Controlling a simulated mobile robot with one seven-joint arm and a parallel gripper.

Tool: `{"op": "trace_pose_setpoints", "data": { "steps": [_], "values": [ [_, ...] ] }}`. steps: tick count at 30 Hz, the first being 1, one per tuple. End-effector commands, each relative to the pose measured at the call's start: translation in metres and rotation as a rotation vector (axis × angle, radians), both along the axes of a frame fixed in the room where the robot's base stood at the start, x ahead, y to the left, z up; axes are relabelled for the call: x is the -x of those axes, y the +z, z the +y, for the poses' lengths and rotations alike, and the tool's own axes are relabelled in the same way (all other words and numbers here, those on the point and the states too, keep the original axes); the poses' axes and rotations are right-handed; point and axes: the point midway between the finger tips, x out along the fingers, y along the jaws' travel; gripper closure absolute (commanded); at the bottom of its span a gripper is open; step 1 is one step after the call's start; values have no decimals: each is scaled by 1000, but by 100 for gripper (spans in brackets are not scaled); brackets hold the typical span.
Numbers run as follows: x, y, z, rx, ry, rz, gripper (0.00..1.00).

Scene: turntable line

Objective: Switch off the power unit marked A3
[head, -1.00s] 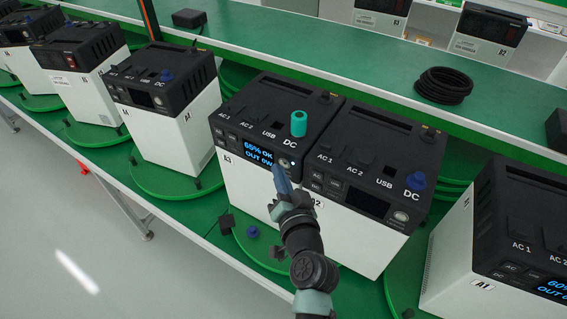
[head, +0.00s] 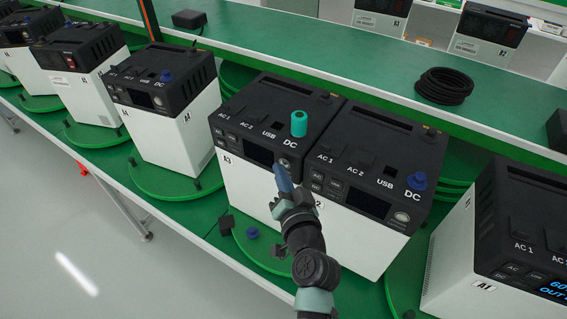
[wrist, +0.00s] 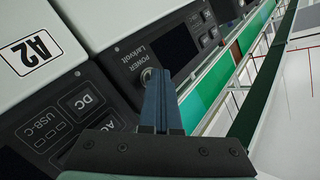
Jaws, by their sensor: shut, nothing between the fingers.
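The power unit A3 (head: 232,165), a white box with a black top, stands left of the middle in the head view. Its display (head: 258,152) is dark. A teal plug (head: 298,124) stands in its DC socket. Its round power button (head: 284,162) shows beside the display, and in the wrist view (wrist: 147,75) under the word POWER. My gripper (head: 280,170) is shut and empty. Its blue fingertips (wrist: 157,77) are right by this button; I cannot tell whether they touch it.
Unit A2 (head: 362,240), with a dark display and a blue cap (head: 416,181), stands close against A3's right side. Unit A1 (head: 445,245) at the far right has a lit display. Another unit (head: 170,145) stands left. A blue cap (head: 253,232) lies on the green turntable.

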Motion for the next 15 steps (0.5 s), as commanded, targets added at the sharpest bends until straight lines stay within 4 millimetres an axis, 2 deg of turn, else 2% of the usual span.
{"op": "trace_pose_setpoints", "data": {
  "steps": [7,15],
  "values": [
    [10,1,7,1,0,-1,100],
    [11,1,8,1,0,-1,100]
  ]
}}
